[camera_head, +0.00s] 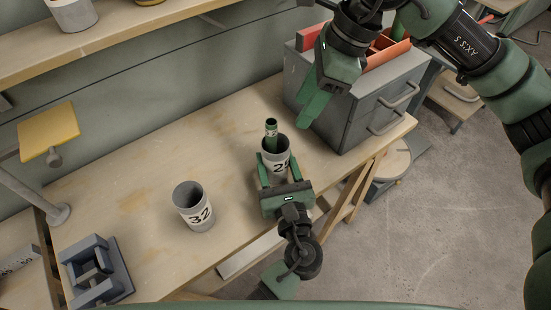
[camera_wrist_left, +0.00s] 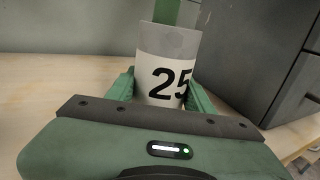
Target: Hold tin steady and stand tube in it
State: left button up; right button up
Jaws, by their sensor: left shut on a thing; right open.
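A grey tin with a white label reading 25 (camera_head: 277,166) stands on the wooden workbench; it also shows in the left wrist view (camera_wrist_left: 165,72). My left gripper (camera_head: 280,176) is shut around it, one green finger on each side. A green tube with a dark top (camera_head: 271,130) rises from the tin's mouth, close to upright; it also shows in the left wrist view (camera_wrist_left: 166,12). Its lower end is hidden by the tin. My right gripper (camera_head: 312,106) is open and empty, above and to the right of the tube, apart from it.
Another tin labelled 32 (camera_head: 195,212) stands on the bench to the left. A blue-grey clamp-like fixture (camera_head: 95,268) sits at the lower left. A grey drawer cabinet (camera_head: 365,105) stands right of the tube, near my right gripper. The bench (camera_head: 130,190) is clear around tin 32.

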pick_arm(q)
jog(key=o, duration=1.5)
jog(key=shift+c, duration=0.2)
pick_arm(e)
jog(key=v, duration=1.1)
jog(key=shift+r, duration=0.25)
jog(key=shift+d, duration=0.1)
pick_arm(q)
jog(key=v, duration=1.2)
jog(key=shift+s+f, duration=0.1)
